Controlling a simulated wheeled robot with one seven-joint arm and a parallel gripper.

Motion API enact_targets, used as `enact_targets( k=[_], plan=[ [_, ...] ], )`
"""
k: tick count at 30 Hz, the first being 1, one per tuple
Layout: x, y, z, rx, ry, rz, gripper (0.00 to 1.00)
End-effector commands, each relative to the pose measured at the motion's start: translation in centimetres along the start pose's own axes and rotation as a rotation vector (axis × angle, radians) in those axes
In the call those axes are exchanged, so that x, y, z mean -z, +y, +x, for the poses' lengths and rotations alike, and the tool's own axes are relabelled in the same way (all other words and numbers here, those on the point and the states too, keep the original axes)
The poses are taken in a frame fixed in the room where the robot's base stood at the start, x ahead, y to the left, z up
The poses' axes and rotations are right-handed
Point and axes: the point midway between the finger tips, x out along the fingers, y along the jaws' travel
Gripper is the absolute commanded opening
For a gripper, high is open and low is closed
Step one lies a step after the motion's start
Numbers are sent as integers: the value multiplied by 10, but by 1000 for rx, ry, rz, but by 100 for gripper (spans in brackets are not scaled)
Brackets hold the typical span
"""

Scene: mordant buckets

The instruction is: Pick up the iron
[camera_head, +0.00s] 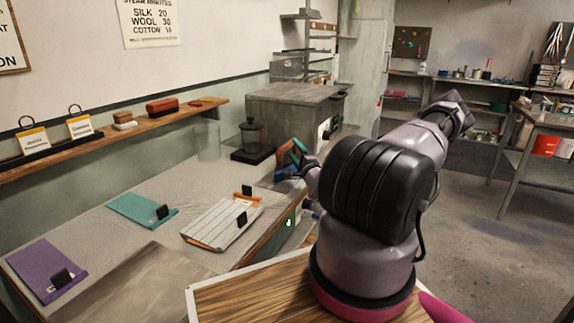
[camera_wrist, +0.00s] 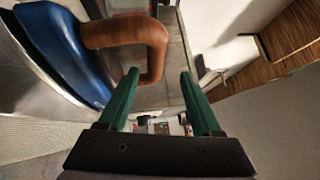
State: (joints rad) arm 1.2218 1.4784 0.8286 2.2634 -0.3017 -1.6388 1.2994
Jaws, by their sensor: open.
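The iron shows in the wrist view with a blue body (camera_wrist: 60,48), a brown looped handle (camera_wrist: 125,31) and a grey metal face at the left edge. Part of it runs out of the frame. My gripper (camera_wrist: 160,73) is open, its two green fingers pointing at the handle. The near bend of the handle appears between the fingertips; I cannot tell whether they touch it. In the head view my gripper (camera_head: 296,150) is at the bench's far right edge, beside the small, partly hidden iron (camera_head: 285,173).
A dark press pot (camera_head: 251,140) and a glass cylinder (camera_head: 207,140) stand left of my gripper. A grey box (camera_head: 295,105) is behind. Purple (camera_head: 45,270), teal (camera_head: 140,210) and white-orange (camera_head: 215,225) flat items lie on the bench. Open floor (camera_head: 480,215) lies to the right.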

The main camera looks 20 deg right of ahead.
Motion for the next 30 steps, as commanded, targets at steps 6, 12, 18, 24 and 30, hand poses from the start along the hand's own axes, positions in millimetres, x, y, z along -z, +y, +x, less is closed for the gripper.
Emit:
enact_targets(
  k=[6, 12, 18, 24, 30],
  plan=[
    [-1, 0, 31, -1, -2, -3, 66],
    [-1, 2, 48, 0, -4, -4, 66],
    [0, 7, 77, -2, -4, -5, 66],
    [1, 7, 88, -2, -2, -2, 66],
    [1, 7, 88, -2, -2, -2, 50]
  ],
)
